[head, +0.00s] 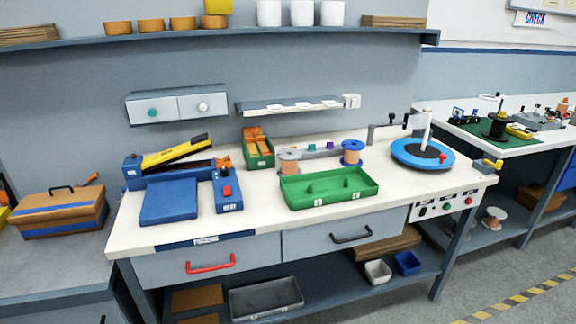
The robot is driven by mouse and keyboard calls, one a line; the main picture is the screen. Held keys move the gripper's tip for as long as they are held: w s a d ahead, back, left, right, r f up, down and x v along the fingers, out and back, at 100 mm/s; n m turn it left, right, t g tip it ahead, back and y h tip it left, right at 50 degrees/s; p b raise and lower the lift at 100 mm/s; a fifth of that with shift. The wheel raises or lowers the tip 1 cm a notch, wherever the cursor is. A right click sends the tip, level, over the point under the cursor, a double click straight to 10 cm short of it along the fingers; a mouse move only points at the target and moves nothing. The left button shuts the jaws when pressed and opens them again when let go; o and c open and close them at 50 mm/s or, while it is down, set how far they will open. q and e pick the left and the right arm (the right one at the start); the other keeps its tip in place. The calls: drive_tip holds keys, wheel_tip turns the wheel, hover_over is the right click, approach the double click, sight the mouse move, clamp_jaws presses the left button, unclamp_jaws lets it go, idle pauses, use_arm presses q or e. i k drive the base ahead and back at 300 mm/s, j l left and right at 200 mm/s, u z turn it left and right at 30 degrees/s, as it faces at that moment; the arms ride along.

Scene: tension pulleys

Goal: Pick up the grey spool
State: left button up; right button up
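A spool with grey flanges and copper-coloured winding (289,162) stands upright on the white workbench (262,205), behind the left part of a green tray (330,188). A similar spool with blue flanges (352,153) stands to its right, behind the tray's right part. Neither of my grippers shows in the head view.
A blue flat-topped device (170,200) and a yellow-armed tool (178,152) stand left. A blue turntable (422,154) with a white post stands right. A shelf (290,106) hangs above. The bench front is mostly clear.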

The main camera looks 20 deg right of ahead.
sight(289, 157)
drive_tip(key=i+l+u, duration=0.1)
drive_tip(key=l, duration=0.2)
drive_tip(key=i+l, duration=0.2)
drive_tip(key=i+l+u, duration=0.15)
drive_tip(key=l, duration=0.3)
drive_tip(key=i+l, duration=0.15)
drive_tip(key=l, duration=0.15)
drive_tip(key=u, duration=0.05)
